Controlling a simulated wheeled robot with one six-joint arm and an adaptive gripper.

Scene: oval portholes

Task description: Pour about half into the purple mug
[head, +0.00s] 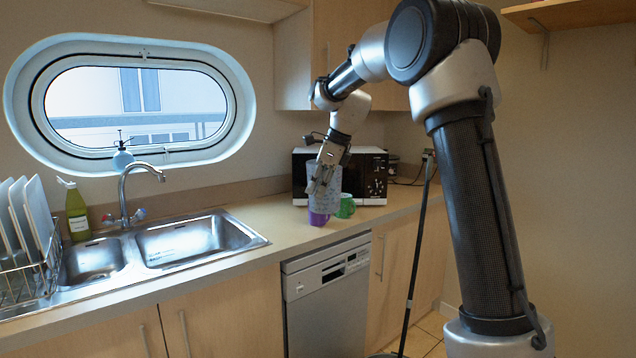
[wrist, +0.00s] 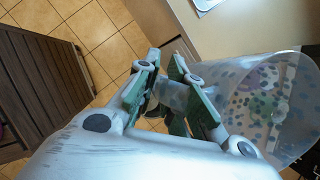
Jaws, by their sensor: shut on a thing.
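My gripper (head: 328,168) is shut on a translucent, dotted jug (head: 322,187) and holds it over the counter. In the wrist view the fingers (wrist: 172,100) close on what looks like the handle of the jug (wrist: 290,85). Its contents and fill level cannot be made out. The purple mug (head: 318,218) stands on the counter near the front edge, directly below the jug in the head view; the jug and gripper hide part of it. Purple and green patches show through the jug wall in the wrist view. Whether anything is flowing cannot be told.
A green mug (head: 346,206) stands close to the right of the purple mug. A microwave (head: 372,178) is just behind. A sink (head: 190,240) with a faucet (head: 124,190) lies to the left, beyond some bare counter (head: 262,215). A dishwasher (head: 328,300) is below.

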